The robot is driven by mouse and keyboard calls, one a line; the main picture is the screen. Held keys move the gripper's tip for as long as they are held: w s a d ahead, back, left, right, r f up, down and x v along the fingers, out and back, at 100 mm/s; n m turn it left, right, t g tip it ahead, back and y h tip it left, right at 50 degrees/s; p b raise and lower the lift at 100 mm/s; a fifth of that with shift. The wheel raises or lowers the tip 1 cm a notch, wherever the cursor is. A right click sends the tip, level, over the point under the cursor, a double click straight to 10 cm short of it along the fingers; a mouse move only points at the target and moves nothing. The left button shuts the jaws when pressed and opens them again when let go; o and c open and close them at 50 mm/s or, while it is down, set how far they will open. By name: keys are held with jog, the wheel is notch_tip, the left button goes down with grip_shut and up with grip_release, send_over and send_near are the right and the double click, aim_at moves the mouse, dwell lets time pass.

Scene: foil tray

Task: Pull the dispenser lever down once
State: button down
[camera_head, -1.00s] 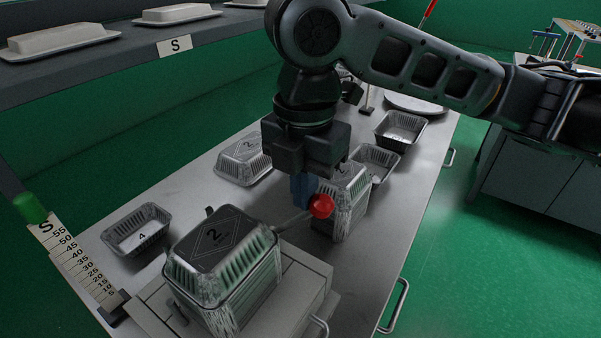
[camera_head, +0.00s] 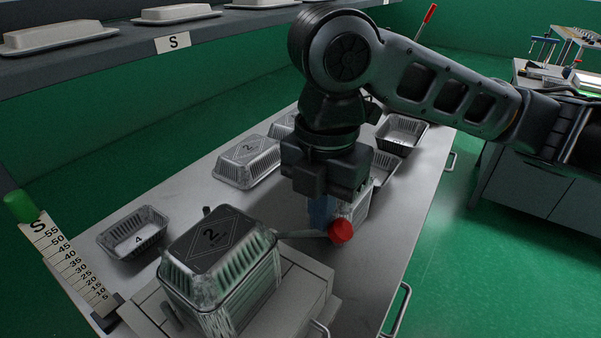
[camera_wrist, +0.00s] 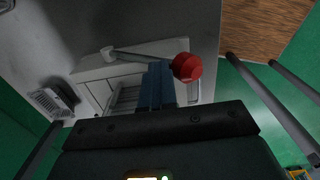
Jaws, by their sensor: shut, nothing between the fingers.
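The dispenser (camera_head: 300,300) is a pale grey box at the front of the bench, bearing a tall stack of foil trays (camera_head: 225,265) marked 2. Its lever (camera_head: 303,234) is a thin grey rod with a red ball knob (camera_head: 341,231), and it lies about level in the head view. My gripper (camera_head: 321,213) has blue fingers, shut and empty, just above the lever rod beside the knob. In the wrist view, the fingers (camera_wrist: 157,85) overlap the lever rod left of the red knob (camera_wrist: 187,67). Whether they touch the rod I cannot tell.
More foil trays (camera_head: 247,163) lie behind, some partly hidden by my arm. A shelf (camera_head: 110,55) with pale covered trays runs along the upper left. Bench handles project at right.

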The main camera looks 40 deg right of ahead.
jog(key=shift+s+d+f+b, duration=0.1)
jog(key=shift+s+f+b, duration=0.3)
jog(key=shift+f, duration=0.15)
jog(key=shift+s+d+f+b, duration=0.1)
jog(key=shift+s+f+b, duration=0.2)
jog(key=shift+f, duration=0.25)
jog(key=shift+w+a+r+p, duration=0.2)
jog(key=shift+w+r+p, duration=0.4)
jog(key=shift+r, duration=0.1)
jog(key=w+a+r+p, duration=0.3)
jog(key=w+r+p, duration=0.2)
jog(key=w, duration=0.4)
jog(key=shift+w+r+p, duration=0.2)
jog(key=shift+r+p, duration=0.1)
jog(key=shift+r, duration=0.1)
notch_tip(320, 180, up, 9)
jog(key=p, duration=0.7)
jog(key=shift+p, duration=0.4)
jog(key=shift+s, duration=0.1)
